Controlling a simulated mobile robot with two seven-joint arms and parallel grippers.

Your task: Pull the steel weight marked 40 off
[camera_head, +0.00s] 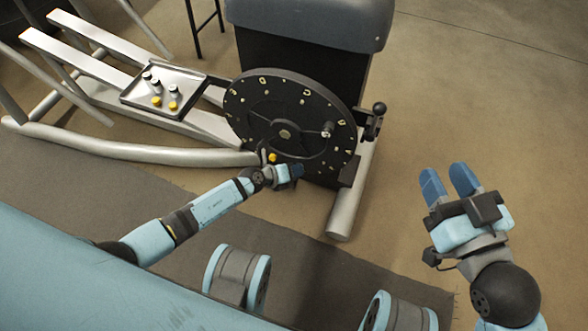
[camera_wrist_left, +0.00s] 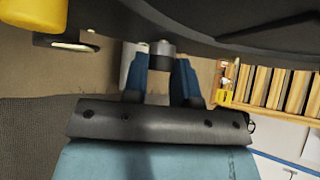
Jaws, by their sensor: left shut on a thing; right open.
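A large black disc (camera_head: 262,112) with a ring of small light marks stands upright on the machine. My left gripper (camera_head: 297,172) is at its lower edge; the wrist view (camera_wrist_left: 163,72) shows its blue fingers shut on a small steel weight (camera_wrist_left: 160,50) just under the dark disc. No number 40 is legible on it, and the head view hides it behind the fingers. A yellow weight (camera_head: 272,157) sits on the disc just left of the gripper; a yellow piece also shows in the wrist view (camera_wrist_left: 30,14). My right gripper (camera_head: 447,174) is open and empty, right of the machine.
A metal tray (camera_head: 186,76) with several small steel and yellow weights lies on the frame left of the disc. A steel-coloured knob (camera_head: 327,128) sits on the disc's right side. Floor at right is clear.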

